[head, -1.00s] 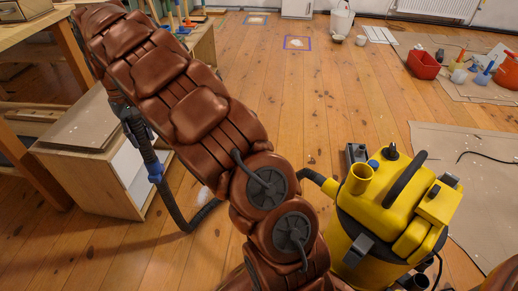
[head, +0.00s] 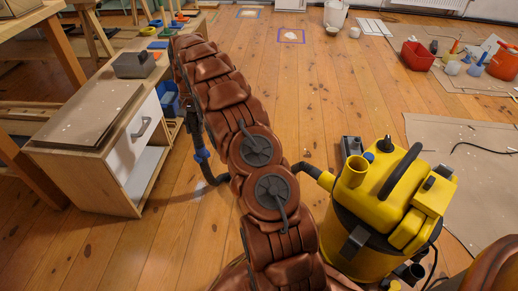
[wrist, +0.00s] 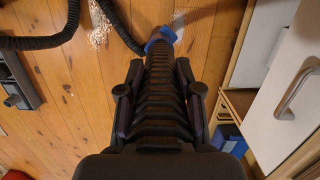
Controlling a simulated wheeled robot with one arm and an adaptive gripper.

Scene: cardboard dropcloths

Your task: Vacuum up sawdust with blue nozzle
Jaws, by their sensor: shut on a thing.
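My gripper (wrist: 160,95) is shut on the black ribbed grip of the vacuum hose (wrist: 162,110). The blue nozzle (wrist: 162,36) is at the far end of that grip. The yellow vacuum (head: 392,195) stands at right. Its black hose (head: 308,170) runs behind my arm.
A wooden cabinet (head: 82,150) with a white drawer stands close at left; its handle (wrist: 299,94) shows in the wrist view. A black device (wrist: 20,80) lies on the floor. Purple-edged paper (head: 291,36) lies ahead. Cardboard (head: 470,165) covers the right. The middle floor is clear.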

